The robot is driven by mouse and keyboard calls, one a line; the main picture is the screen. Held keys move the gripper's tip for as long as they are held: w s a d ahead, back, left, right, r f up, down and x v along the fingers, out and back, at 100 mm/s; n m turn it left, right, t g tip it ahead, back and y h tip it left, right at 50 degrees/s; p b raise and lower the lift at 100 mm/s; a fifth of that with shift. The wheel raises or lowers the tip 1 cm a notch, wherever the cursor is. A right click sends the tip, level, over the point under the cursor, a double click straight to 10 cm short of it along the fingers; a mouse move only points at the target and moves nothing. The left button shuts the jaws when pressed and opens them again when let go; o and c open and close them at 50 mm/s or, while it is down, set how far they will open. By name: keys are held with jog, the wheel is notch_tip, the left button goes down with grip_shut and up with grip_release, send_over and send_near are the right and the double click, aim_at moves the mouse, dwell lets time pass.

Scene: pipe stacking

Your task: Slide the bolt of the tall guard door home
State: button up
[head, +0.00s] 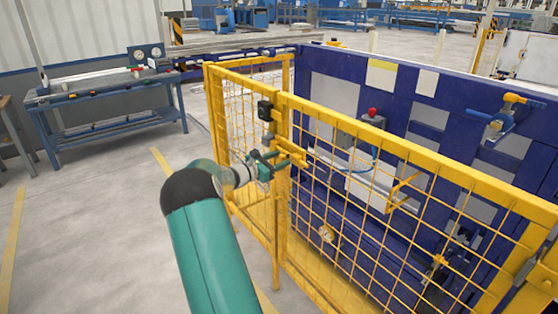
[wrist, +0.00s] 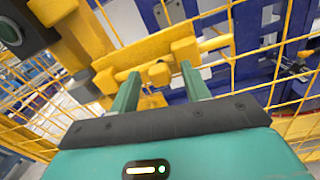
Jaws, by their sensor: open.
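The tall guard door (head: 420,157) is a yellow frame with wire mesh, standing upright in the head view. Its yellow bolt (head: 291,151) sits on the door's left upright, near the seam with the adjoining mesh panel. In the wrist view the bolt's yellow handle knob (wrist: 159,73) shows between my fingertips, in front of its yellow backing plate. My gripper (head: 266,160) is open at the bolt. In the wrist view its two green fingers (wrist: 158,82) stand either side of the knob. I cannot tell whether either finger touches it.
A black box (head: 265,110) is mounted on the post above the bolt. A blue machine (head: 320,90) stands behind the mesh. A yellow handle (head: 403,193) is on the door farther right. A workbench (head: 105,90) stands at the left; the floor before it is clear.

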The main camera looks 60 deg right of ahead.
jog(key=shift+s+d, duration=0.1)
jog(key=shift+d, duration=0.15)
grip_shut()
